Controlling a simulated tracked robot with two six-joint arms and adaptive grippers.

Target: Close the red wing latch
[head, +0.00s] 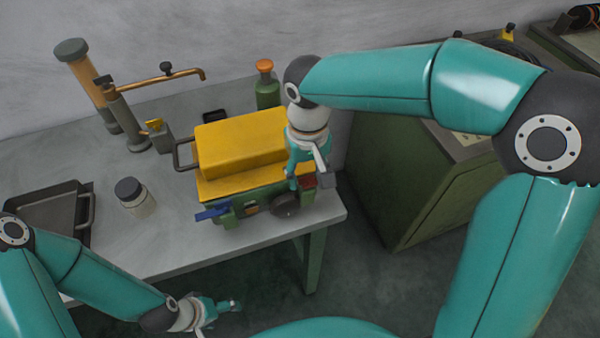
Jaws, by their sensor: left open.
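The red wing latch (308,181) is a small red piece at the right end of the front of a yellow and green machine (241,147). The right gripper partly covers it, and its position is hard to read. My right gripper (314,182) points down right at the latch; whether it touches the latch or has its fingers around it cannot be told. My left gripper (234,304) is open and empty, low in front of the table, away from the machine.
A blue latch (212,213) sticks out at the machine's front left, with a dark round knob (286,206) nearer the red latch. A lidded jar (135,197), metal tray (47,214), brass-piped stand (125,118) and green bottle (267,87) share the grey table (170,240). A green cabinet (410,185) stands right.

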